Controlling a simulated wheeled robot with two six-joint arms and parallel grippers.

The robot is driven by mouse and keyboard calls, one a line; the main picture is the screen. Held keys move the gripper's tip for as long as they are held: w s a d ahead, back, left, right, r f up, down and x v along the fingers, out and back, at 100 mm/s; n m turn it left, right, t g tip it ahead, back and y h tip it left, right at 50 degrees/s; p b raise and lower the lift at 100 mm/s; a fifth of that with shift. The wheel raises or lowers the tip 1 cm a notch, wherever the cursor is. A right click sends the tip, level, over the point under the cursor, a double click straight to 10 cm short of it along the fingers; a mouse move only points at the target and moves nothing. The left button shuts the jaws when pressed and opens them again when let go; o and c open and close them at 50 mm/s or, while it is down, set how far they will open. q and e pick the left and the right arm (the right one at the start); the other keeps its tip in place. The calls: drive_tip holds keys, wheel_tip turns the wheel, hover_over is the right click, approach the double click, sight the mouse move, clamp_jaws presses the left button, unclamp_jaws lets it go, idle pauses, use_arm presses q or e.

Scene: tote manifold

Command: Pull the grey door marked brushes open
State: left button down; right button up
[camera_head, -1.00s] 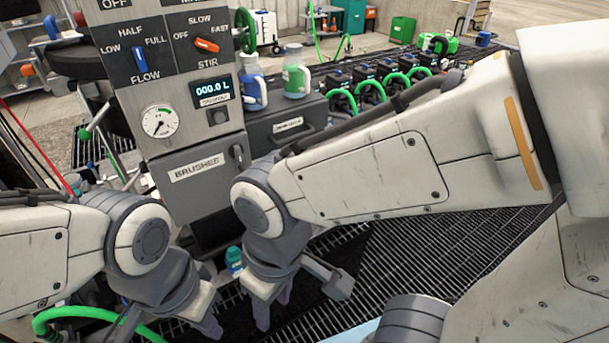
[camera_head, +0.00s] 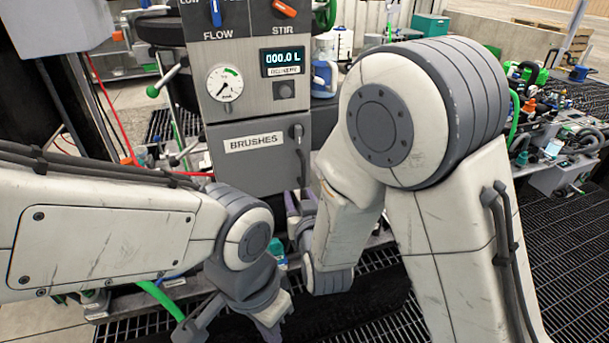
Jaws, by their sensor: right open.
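The grey door marked BRUSHES (camera_head: 250,172) is on the lower front of the dispenser cabinet and looks shut. Its dark handle (camera_head: 299,135) is at the door's right edge. My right gripper (camera_head: 297,203) is just below the handle, partly hidden behind my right wrist. Its pale purple fingers point up toward the door's lower right corner and are open; I see nothing between them. Whether they touch the handle is unclear. My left gripper (camera_head: 243,325) hangs low at the bottom of the view, below the door; its finger gap is unclear.
Above the door are a round gauge (camera_head: 225,83), a display (camera_head: 283,62) and knobs. A teal-capped bottle (camera_head: 277,253) stands below the door, between my arms. A red cable (camera_head: 112,110) runs at left. Grating (camera_head: 375,265) covers the floor.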

sight(304, 168)
drive_tip(key=w, duration=0.3)
drive_tip(key=w+t+p, duration=0.1)
drive_tip(key=w, duration=0.3)
drive_tip(key=w+d+t+p, duration=0.1)
drive_tip(key=w, duration=0.3)
drive_tip(key=shift+w+r+h, duration=0.2)
drive_tip(key=shift+h, duration=0.2)
drive_tip(key=shift+c, duration=0.4)
clamp_jaws()
idle(0.7)
